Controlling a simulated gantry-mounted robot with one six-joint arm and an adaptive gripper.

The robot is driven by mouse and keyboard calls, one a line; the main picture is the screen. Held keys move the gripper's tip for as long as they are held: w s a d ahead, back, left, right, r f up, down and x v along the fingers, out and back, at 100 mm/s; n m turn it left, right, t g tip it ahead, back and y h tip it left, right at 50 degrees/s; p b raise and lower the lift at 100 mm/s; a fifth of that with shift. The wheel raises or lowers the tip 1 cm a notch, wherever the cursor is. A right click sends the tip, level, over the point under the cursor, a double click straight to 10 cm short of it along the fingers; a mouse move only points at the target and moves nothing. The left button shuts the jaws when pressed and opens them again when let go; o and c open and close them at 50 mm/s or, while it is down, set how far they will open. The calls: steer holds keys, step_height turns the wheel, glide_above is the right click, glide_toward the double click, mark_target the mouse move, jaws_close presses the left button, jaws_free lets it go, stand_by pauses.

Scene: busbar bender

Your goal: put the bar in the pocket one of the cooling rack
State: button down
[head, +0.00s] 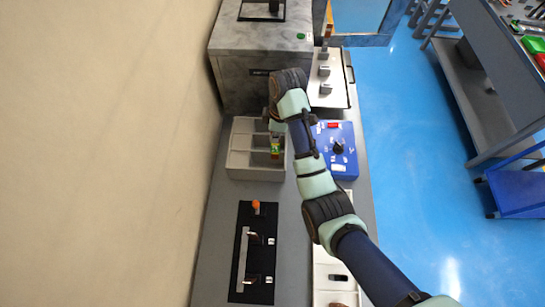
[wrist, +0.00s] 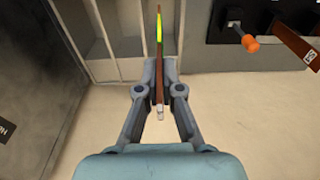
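The bar (wrist: 159,28) is thin and copper-brown with a green-yellow sleeve and a silver end. In the wrist view it stands between the fingertips of my gripper (wrist: 160,72), which are shut on it. In the head view the bar's green-yellow part (head: 275,147) shows below my gripper (head: 276,128), over the right side of a light grey tray (head: 240,172) with several compartments. This tray may be the cooling rack; no pocket number is readable. I cannot tell whether the bar's far end is inside a compartment or above it.
A blue control box (head: 343,162) with a dark knob stands right of the tray. A grey machine (head: 232,83) stands behind it. A black fixture (head: 262,225) with an orange-tipped handle (head: 256,206) lies in front. A white slotted panel (head: 327,292) is at the front right.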

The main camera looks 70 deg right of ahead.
mark_target(274, 152)
step_height(274, 152, down, 11)
steer(key=shift+r, duration=0.1)
stand_by(0.3)
steer(key=c, duration=1.8)
jaws_free()
steer(key=shift+f, duration=0.25)
steer(key=o, duration=0.5)
steer(key=shift+r, duration=0.1)
steer(key=r, duration=0.4)
steer(key=s+r+p, duration=0.1)
steer(key=r, duration=0.3)
steer(key=r+p, duration=0.1)
steer(key=r, duration=0.3)
steer(key=shift+s+d+r, duration=0.1)
steer(key=shift+s+d, duration=0.05)
